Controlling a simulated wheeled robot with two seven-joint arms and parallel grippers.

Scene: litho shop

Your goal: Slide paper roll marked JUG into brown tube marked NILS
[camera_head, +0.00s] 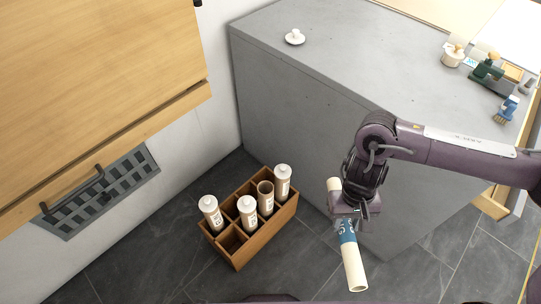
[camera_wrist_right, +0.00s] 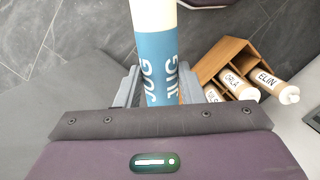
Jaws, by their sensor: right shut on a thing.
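The paper roll marked JUG (camera_head: 354,270) is cream with a blue band. My right gripper (camera_head: 346,215) is shut around the band and holds the roll tilted, to the right of the wooden crate and in front of the grey cabinet. JUG reads clearly on the roll in the right wrist view (camera_wrist_right: 156,55). In the crate, one brown tube (camera_head: 265,198) has an open top and no cap. Its label is too small to read in the head view. No tube's NILS mark reads clearly; a label in the wrist view is partly hidden. My left gripper is not in view.
The wooden crate (camera_head: 253,249) stands on the dark tiled floor with several white-capped tubes (camera_head: 212,214) and empty compartments. The grey cabinet (camera_head: 300,110) rises behind it, with a white lidded piece (camera_head: 294,38) on top. A wooden cupboard (camera_head: 90,80) hangs at left.

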